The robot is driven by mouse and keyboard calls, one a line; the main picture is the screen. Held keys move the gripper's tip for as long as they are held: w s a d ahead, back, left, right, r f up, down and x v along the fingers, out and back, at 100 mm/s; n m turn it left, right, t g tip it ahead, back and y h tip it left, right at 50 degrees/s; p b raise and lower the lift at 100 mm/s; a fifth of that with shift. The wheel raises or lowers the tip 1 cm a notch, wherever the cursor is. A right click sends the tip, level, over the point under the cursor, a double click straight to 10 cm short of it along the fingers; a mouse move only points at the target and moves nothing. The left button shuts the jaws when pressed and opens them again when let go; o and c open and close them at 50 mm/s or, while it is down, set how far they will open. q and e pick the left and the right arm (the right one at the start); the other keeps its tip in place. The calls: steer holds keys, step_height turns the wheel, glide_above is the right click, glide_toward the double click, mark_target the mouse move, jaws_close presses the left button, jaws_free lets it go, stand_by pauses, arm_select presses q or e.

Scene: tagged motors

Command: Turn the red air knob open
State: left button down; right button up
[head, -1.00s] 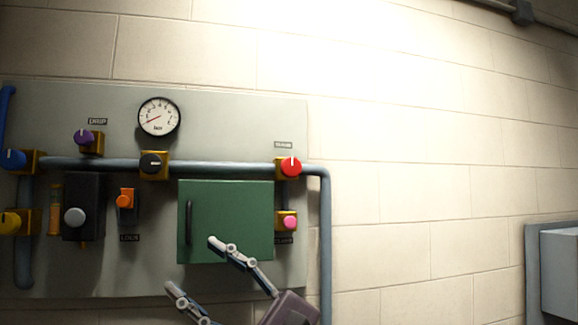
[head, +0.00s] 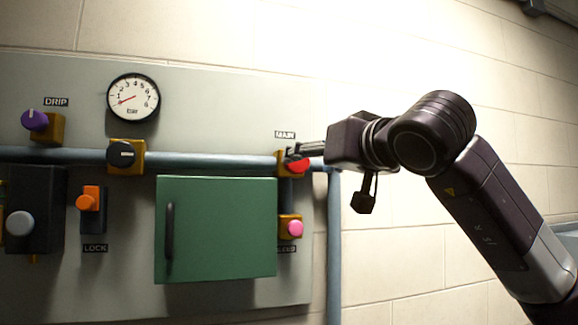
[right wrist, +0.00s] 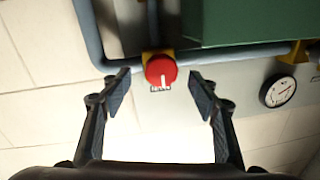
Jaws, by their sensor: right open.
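The red knob (head: 299,164) sits on its brass valve body at the upper right of the panel, under a label that seems to read MAIN. My right gripper (head: 296,152) is in front of it and partly hides it in the head view. In the right wrist view the red knob (right wrist: 160,69) shows a white mark and lies between and just beyond the open fingertips of my right gripper (right wrist: 163,88). The fingers appear apart from the knob. My left gripper is not in view.
A green box (head: 215,230) with a dark handle and a pink button (head: 295,228) are below the knob. A blue-grey pipe (head: 334,250) runs down at the right. A gauge (head: 133,98), black knob (head: 121,154), orange knob (head: 88,198) and purple knob (head: 35,120) are to the left.

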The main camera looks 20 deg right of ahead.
steer(key=w+p, duration=0.1)
steer(key=w, duration=0.1)
steer(key=w+p, duration=0.1)
steer(key=w, duration=0.1)
steer(key=w+a+p, duration=0.1)
steer(key=w, duration=0.1)
steer(key=shift+r+p, duration=0.3)
steer(key=shift+p, duration=0.1)
steer(key=shift+s+d, duration=0.1)
steer(key=shift+s, duration=0.05)
steer(key=shift+r, duration=0.1)
steer(key=shift+c, duration=1.9)
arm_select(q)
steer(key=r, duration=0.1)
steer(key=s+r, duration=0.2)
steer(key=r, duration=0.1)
arm_select(e)
steer(key=c, duration=0.8)
